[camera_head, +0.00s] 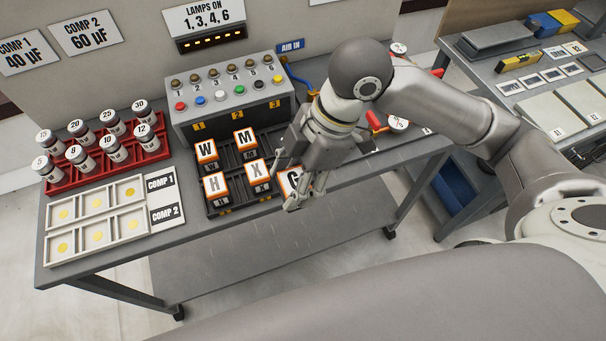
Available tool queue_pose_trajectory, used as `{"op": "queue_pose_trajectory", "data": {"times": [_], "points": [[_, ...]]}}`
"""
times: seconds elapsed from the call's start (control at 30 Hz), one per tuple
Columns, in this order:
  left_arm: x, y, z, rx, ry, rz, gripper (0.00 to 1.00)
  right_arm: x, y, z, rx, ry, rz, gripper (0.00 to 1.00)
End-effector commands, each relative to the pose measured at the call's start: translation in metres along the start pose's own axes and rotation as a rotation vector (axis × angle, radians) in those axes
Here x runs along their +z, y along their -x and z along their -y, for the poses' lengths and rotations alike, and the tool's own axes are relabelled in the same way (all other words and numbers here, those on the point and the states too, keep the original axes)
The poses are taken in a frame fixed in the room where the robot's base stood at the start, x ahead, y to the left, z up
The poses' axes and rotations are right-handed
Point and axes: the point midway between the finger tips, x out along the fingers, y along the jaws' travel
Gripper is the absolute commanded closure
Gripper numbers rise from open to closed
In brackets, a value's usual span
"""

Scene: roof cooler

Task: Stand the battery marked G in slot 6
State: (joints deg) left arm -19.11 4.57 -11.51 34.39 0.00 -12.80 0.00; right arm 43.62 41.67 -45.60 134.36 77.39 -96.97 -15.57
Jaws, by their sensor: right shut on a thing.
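The battery marked G (287,181) has a white top with an orange rim and is partly hidden by my right gripper (291,191). That gripper is shut on it, at the front right of the dark battery rack (231,208). I cannot tell whether the battery is seated in slot 6 or held above it, because the fingers hide its base. Batteries W (206,150) and M (245,139) stand in the back row. Batteries H (215,184) and X (257,171) stand in the front row. My left gripper is not in view.
A grey button box (228,95) stands behind the rack. A red rack with several labelled cylinders (105,150) and a pale tray (97,218) are on the left. A blue air hose (297,77) is behind my arm. The table's front edge is close to the rack.

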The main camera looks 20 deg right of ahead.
Motion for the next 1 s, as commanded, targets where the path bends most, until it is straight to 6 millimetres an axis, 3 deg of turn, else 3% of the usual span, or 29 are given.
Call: {"op": "queue_pose_trajectory", "data": {"times": [0.3, 0.37, 0.53, 0.73, 0.87, 1.0], "points": [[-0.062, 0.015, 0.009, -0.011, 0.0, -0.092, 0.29, 0.039, -0.017, -0.069, -0.001, -0.008, 0.0, 0.84], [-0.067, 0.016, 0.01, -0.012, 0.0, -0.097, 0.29, 0.048, -0.029, -0.078, -0.004, -0.009, 0.0, 0.84], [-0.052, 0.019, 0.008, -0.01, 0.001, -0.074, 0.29, 0.067, -0.052, -0.099, -0.002, -0.004, 0.0, 0.84], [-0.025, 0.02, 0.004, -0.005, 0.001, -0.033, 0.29, 0.074, -0.061, -0.109, 0.001, -0.001, -0.001, 0.84], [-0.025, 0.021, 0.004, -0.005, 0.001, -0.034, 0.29, 0.08, -0.068, -0.115, 0.001, -0.002, -0.001, 0.84], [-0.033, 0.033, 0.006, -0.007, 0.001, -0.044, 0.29, 0.088, -0.086, -0.112, -0.003, -0.003, 0.001, 0.84]]}}
